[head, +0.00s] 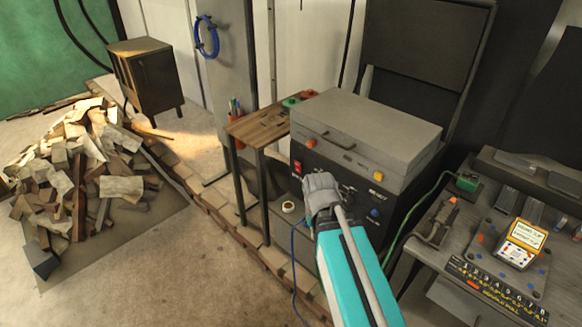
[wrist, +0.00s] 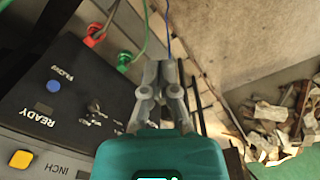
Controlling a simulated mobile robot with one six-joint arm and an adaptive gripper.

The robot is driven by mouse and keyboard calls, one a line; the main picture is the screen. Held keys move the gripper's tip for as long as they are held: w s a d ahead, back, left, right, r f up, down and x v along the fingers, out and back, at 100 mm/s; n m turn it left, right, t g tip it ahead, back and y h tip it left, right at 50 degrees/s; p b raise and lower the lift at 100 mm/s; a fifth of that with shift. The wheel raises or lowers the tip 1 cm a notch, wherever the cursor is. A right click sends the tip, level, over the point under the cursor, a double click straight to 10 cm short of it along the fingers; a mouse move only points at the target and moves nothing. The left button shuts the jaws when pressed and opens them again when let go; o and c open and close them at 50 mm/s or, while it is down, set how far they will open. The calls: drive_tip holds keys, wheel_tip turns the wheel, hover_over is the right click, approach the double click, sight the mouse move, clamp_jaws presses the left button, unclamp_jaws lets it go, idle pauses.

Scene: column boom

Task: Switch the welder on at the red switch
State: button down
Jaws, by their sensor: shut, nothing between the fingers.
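The welder (head: 365,122) is a grey box with a black front panel, standing right of a small wooden table. Its red switch (head: 297,167) is on the panel's left side, below an orange knob. My gripper (head: 318,180) is shut and empty in front of the panel, just right of and slightly below the switch in the head view. It hides part of the panel. In the wrist view the shut fingers (wrist: 160,72) lie beside the black panel (wrist: 75,85). The red switch cannot be made out there. I cannot tell the gap to the panel.
A workbench (head: 410,235) with tools and a yellow meter (head: 522,243) stands right. The wooden table (head: 262,124) is left of the welder. Cables run from a red plug (wrist: 90,41) and a green plug (wrist: 123,66). A wood pile (head: 90,170) lies far left.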

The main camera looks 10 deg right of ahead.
drive_tip(key=w+f+n+t+h+b, duration=0.1)
drive_tip(key=w+f+n+h+b, duration=0.15)
drive_tip(key=w+n, duration=0.55)
drive_tip(key=w+f+n+t+h+b, duration=0.1)
drive_tip(key=w+f+n+h+b, duration=0.2)
drive_tip(key=w, duration=0.9)
drive_tip(key=w+a+n+t+h+b, duration=0.3)
drive_tip(key=w+a+n+b, duration=0.4)
drive_tip(key=w+n, duration=0.6)
drive_tip(key=w+a+t, duration=0.1)
drive_tip(key=w+a, duration=0.1)
drive_tip(key=w, duration=0.2)
drive_tip(key=shift+w+r+n+t, duration=0.2)
drive_tip(key=shift+w+n+t, duration=0.1)
drive_tip(key=shift+n, duration=0.1)
drive_tip(key=shift+f, duration=0.1)
